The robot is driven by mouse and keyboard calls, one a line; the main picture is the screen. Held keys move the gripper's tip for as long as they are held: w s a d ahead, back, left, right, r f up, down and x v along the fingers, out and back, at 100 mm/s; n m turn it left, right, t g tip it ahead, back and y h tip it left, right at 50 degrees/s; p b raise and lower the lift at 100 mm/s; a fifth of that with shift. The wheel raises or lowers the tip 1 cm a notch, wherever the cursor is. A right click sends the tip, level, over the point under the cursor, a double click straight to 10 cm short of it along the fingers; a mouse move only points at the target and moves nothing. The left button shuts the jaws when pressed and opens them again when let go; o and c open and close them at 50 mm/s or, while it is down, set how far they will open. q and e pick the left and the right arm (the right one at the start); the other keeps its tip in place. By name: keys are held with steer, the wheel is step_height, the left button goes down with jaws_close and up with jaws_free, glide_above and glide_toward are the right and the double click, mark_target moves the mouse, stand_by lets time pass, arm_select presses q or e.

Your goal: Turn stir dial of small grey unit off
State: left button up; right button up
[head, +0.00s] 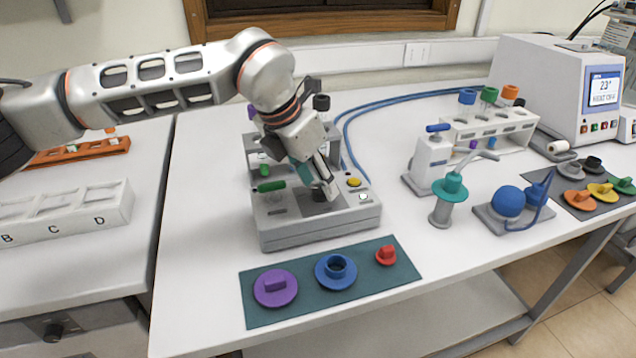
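The small grey unit (315,226) stands on the white table at the picture's centre. Its front panel carries a dark dial (322,194), a green handle (271,186) at the left and a yellow button (354,182) at the right. My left gripper (318,190) reaches down from above with its fingertips at the dark dial. The fingers partly hide the dial, and I cannot tell whether they are closed on it. The dial's setting is not readable. My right gripper is out of view.
A teal mat (330,306) with purple, blue and red lids lies in front of the unit. To the right stand a white pump bottle (430,160), a teal-topped dispenser (450,190) and a tube rack (490,128). Blue hoses (385,104) run behind. A lettered rack (66,214) is left.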

arm_select(q)
steer(key=v, duration=1.1)
